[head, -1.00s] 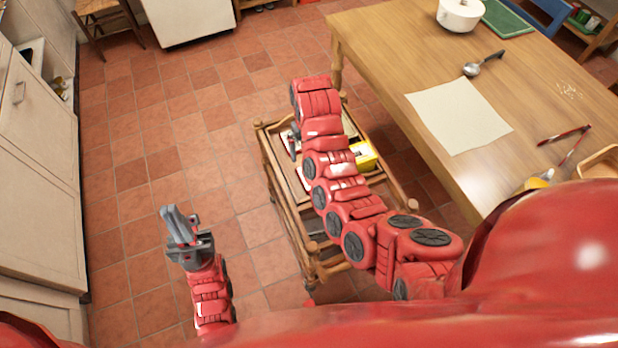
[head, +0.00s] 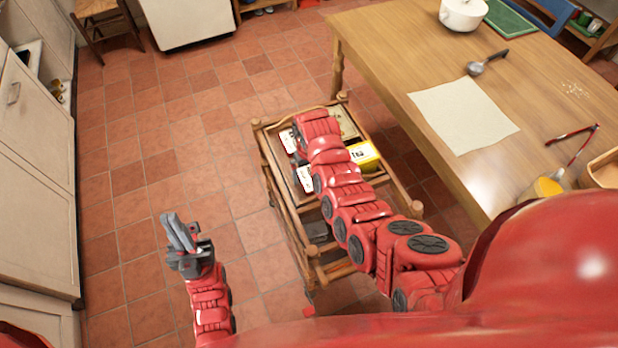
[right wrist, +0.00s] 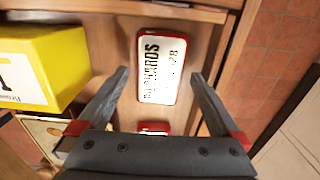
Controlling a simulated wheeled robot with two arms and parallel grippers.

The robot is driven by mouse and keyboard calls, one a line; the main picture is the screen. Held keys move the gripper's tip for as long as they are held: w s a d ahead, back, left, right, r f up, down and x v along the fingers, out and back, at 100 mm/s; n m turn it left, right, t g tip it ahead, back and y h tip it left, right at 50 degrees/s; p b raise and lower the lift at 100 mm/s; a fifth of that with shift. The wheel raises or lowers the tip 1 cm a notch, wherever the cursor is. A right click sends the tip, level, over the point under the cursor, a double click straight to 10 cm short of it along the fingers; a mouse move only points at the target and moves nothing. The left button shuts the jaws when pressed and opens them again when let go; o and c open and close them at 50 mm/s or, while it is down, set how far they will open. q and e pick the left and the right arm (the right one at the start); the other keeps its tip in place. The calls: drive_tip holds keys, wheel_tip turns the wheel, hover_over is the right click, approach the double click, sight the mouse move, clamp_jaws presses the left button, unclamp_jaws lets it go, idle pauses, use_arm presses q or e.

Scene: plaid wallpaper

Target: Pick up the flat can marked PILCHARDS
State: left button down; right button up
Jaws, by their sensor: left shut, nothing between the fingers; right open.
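The flat can marked PILCHARDS (right wrist: 163,67) has a white label and a red rim. It lies flat on the wooden trolley (head: 383,187), near its edge. In the head view it appears to be the nearer white-topped can (head: 306,179), partly beside my right arm; its print is unreadable there. My right gripper (right wrist: 159,76) is open, with its fingers on either side of the can in the wrist view, apparently above it; the gap in height cannot be told. My left gripper (head: 178,233) is shut and empty over the floor.
A yellow box (right wrist: 38,68) stands beside the can, also seen in the head view (head: 364,156). Another red-rimmed can (right wrist: 155,128) lies close by, partly hidden by my gripper. The wooden table (head: 400,70) is right of the trolley; open floor lies left.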

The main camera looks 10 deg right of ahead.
drive_tip(key=shift+f, duration=0.65)
drive_tip(key=c, duration=1.4)
